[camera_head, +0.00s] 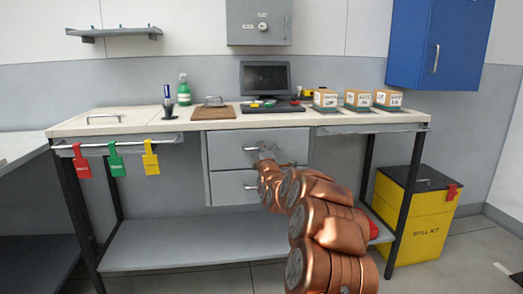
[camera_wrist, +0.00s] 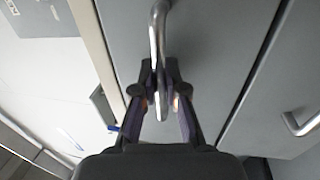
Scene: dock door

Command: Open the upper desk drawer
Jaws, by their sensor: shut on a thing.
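The upper desk drawer (camera_head: 228,143) is a grey front under the middle of the white desk top. Its metal bar handle (camera_wrist: 157,28) shows in the wrist view, running down between my fingertips. My gripper (camera_wrist: 160,78) is shut on this handle, with one finger on each side of the bar. In the head view, my gripper (camera_head: 268,154) is at the drawer front and its fingertips are partly hidden by my arm. The drawer front looks about flush with the lower drawer (camera_head: 228,188); I see no clear gap.
The desk top (camera_head: 200,121) bears a monitor (camera_head: 265,78), a clipboard (camera_head: 212,112), bottles and small boxes. Coloured tags hang from a rail at left. A yellow spill kit bin (camera_head: 412,220) stands at right. A low shelf (camera_head: 160,245) runs beneath.

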